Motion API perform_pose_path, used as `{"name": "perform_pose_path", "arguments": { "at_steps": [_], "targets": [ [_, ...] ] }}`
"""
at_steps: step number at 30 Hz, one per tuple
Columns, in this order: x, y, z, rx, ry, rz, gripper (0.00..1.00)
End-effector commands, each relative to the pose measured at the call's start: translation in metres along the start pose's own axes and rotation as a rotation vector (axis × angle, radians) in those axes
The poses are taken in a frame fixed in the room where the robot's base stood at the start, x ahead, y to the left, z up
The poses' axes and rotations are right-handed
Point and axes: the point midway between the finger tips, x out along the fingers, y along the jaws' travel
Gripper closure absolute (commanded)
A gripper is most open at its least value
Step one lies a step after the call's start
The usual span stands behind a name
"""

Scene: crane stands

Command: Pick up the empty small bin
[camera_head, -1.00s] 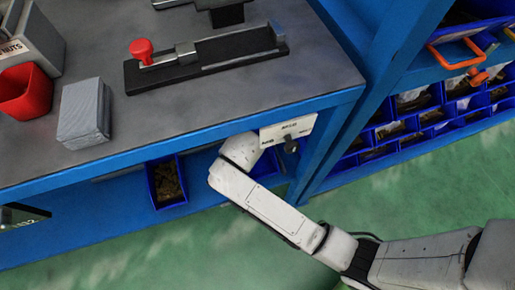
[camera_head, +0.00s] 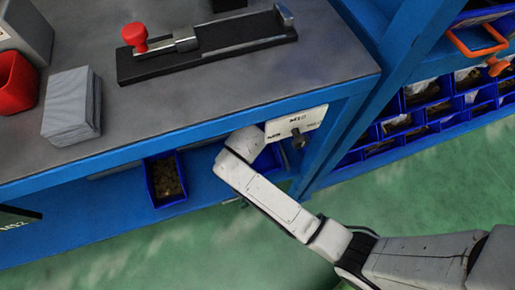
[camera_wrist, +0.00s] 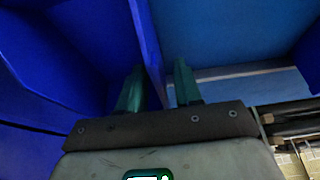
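My gripper (camera_wrist: 158,85) shows in the wrist view with two green fingers apart. A thin blue bin wall (camera_wrist: 146,40) runs between them, and I cannot tell whether either finger touches it. Blue bin surfaces (camera_wrist: 60,45) fill the left of that view. In the head view, a blue bin (camera_head: 284,152) shows in part behind my arm under the bench top; its inside is hidden, so I cannot tell if it is empty. My gripper is hidden there too. Another small blue bin (camera_head: 151,183), left of my arm, holds brownish parts.
The grey bench top (camera_head: 230,90) overhangs the lower shelf. A blue rack of filled bins (camera_head: 405,125) stands at right. Green floor (camera_head: 440,190) is clear in front.

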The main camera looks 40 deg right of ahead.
Motion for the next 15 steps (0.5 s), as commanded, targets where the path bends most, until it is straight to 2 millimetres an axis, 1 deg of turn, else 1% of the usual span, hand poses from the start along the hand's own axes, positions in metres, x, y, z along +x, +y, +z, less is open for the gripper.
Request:
{"name": "perform_pose_path", "arguments": {
  "at_steps": [1,3,9,11,15],
  "targets": [
    [0.0047,0.0,0.0001,0.0,0.0,0.0,0.66],
    [0.0064,0.0001,-0.0001,0.0,0.0,0.0,0.66],
    [0.006,0.0001,-0.0002,0.0,0.0,0.0,0.66],
    [0.006,0.0002,-0.0002,0.0,0.0,0.0,0.71],
    [0.0059,0.0002,-0.0001,0.0,0.0,0.0,0.84]
  ]
}}
